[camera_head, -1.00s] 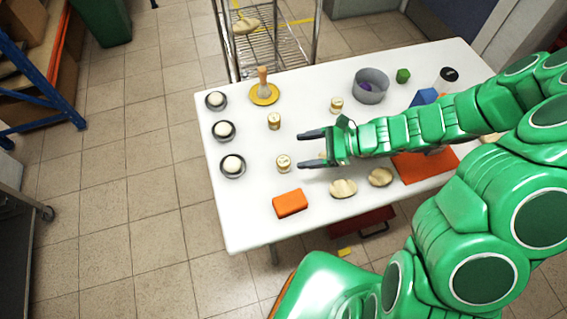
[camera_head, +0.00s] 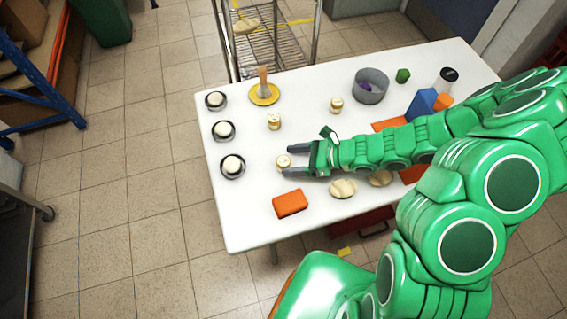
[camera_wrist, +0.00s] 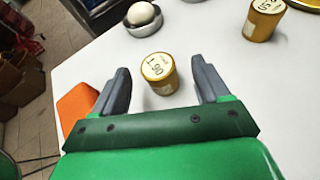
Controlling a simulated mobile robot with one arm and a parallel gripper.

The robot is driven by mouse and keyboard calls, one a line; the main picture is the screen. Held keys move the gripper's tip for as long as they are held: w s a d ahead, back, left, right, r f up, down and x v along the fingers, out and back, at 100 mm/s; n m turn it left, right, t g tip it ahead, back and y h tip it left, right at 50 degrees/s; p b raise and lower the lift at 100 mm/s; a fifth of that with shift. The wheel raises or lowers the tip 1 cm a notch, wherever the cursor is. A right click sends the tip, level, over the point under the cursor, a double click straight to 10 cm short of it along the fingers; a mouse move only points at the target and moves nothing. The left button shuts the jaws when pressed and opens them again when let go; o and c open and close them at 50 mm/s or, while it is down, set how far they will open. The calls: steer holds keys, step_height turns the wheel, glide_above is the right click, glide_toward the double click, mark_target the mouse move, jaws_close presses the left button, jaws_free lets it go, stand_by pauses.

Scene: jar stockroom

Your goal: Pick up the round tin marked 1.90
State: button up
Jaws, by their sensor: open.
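The round tin marked 1.90 (camera_wrist: 159,72) stands upright on the white table, gold-sided with a pale lid. In the wrist view it sits between and just ahead of the two fingertips of my gripper (camera_wrist: 160,82). In the head view the same tin (camera_head: 283,162) stands at the open jaws of my gripper (camera_head: 288,161), its right part close to the fingers. My gripper is open and holds nothing. A similar tin (camera_wrist: 264,18) shows at the upper right of the wrist view, with a different marking that I read only in part.
An orange block (camera_head: 290,203) lies close by, left of the fingers in the wrist view. Dark bowls with white balls, one of them (camera_head: 232,166), line the table's left side. More tins (camera_head: 274,121), a yellow-based brush (camera_head: 264,94) and a grey round container (camera_head: 370,86) stand farther back.

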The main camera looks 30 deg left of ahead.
mark_target(279, 162)
steer(key=shift+f+x, duration=0.2)
steer(key=shift+x, duration=2.3)
steer(key=shift+s+d, duration=0.1)
steer(key=shift+d, duration=0.05)
steer(key=shift+c, duration=0.2)
steer(key=c, duration=1)
steer(key=shift+r, duration=0.15)
